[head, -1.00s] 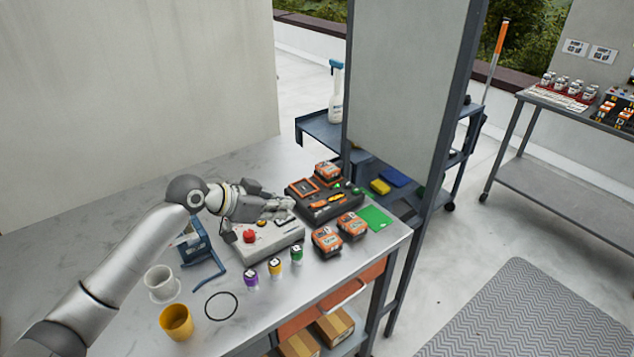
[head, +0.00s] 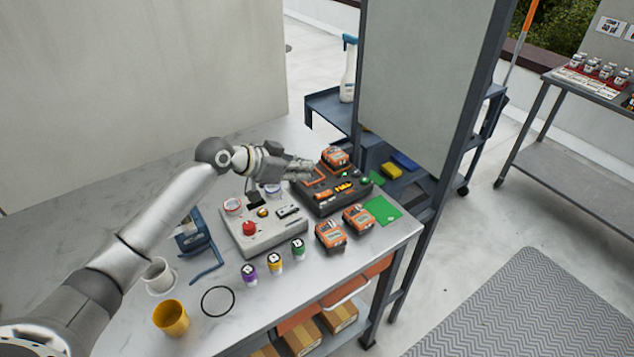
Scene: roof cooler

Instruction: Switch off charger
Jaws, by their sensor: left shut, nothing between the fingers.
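The charger (head: 325,205) is a dark box on the metal table. An orange-and-black battery (head: 335,158) sits at its back, an empty orange-edged bay is beside it, and orange and yellow parts and a small green light show on its top. My left gripper (head: 308,171) is shut and empty. It hangs at the back left edge of the charger and hides part of it. I cannot tell whether it touches the charger. My right gripper is out of view.
A grey control box (head: 262,234) with a red button stands left of the charger. Two loose batteries (head: 331,236) and a green card (head: 383,209) lie in front and right. Purple, yellow and green-banded jars (head: 275,262) stand nearer. A grey post panel (head: 420,90) rises behind.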

